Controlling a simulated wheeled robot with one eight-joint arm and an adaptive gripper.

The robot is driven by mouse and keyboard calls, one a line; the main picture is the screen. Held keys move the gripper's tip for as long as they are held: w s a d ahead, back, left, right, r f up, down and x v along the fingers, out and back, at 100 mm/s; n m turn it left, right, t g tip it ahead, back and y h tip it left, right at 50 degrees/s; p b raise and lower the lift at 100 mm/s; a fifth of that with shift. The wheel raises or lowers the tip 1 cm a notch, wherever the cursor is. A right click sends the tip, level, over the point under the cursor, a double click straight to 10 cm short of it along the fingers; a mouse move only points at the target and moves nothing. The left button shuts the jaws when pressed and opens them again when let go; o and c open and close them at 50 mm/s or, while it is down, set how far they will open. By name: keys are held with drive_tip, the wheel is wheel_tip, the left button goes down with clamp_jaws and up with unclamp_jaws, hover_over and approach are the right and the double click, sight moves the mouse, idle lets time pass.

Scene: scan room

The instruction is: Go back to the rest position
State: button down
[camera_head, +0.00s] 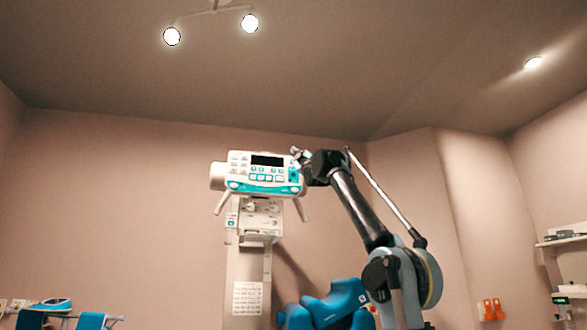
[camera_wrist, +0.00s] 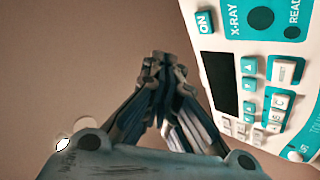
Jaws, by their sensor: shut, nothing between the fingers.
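My gripper (camera_head: 299,157) is at the right edge of the X-ray unit's control panel in the head view. In the wrist view my gripper (camera_wrist: 161,62) is shut, its fingertips together with nothing between them. The white and teal control panel (camera_head: 246,171) has a dark display and several buttons. In the wrist view the panel (camera_wrist: 237,50) fills the right side, with "ON", "X-RAY" and "READY" lettering partly cut off. The fingertips appear beside the panel's left edge there. I cannot tell whether they touch it.
The X-ray unit's column (camera_head: 249,262) stands below the panel and carries a printed sheet (camera_head: 247,298). A blue chair-like object (camera_head: 335,302) is below my arm. A wall shelf (camera_head: 565,240) is at the right. A blue item (camera_head: 52,304) lies at the lower left. Bare wall surrounds the panel.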

idle(0.7)
